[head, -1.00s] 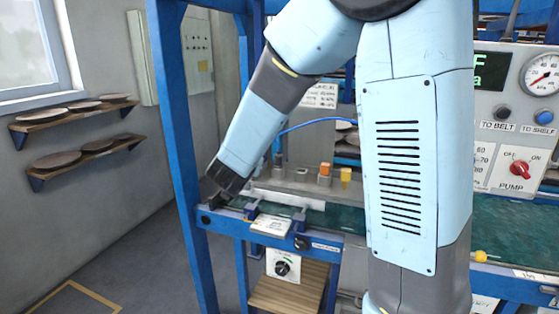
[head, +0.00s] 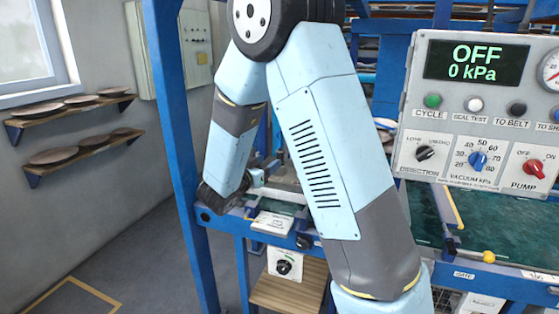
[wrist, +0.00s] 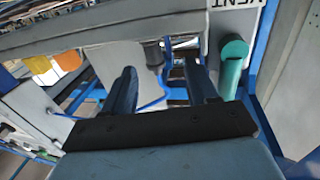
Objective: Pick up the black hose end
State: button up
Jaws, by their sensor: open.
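The black hose end (wrist: 153,52) shows in the wrist view as a short dark cylinder, with a thin blue hose (wrist: 153,103) near it. My gripper (wrist: 163,75) is open, its two dark fingers spread. The hose end appears in the gap between them, towards the far side of the fingertips. I cannot tell how deep it lies between them, and no grip on it shows. In the head view my gripper (head: 268,170) is small, over the left end of the bench, and the hose end cannot be made out there.
A teal cylinder (wrist: 232,62) is close to the right finger. Orange (wrist: 70,58) and yellow (wrist: 38,64) blocks are at left. A grey panel spans the top. In the head view, a blue frame post (head: 178,150) stands left of my arm, and a control panel (head: 475,110) is at right.

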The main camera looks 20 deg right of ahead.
jog(key=shift+x, duration=0.85)
jog(key=shift+s+d+f+x, duration=0.1)
jog(key=shift+x, duration=0.65)
jog(key=shift+s+d+f+x, duration=0.1)
jog(key=shift+x, duration=0.6)
jog(key=shift+s+d+f+x, duration=0.1)
jog(key=shift+s+x, duration=0.05)
jog(key=shift+x, duration=0.6)
jog(key=shift+w+d, duration=0.35)
jog(key=shift+w, duration=0.1)
jog(key=shift+a, duration=0.1)
jog(key=c, duration=1)
jog(key=shift+c, duration=0.2)
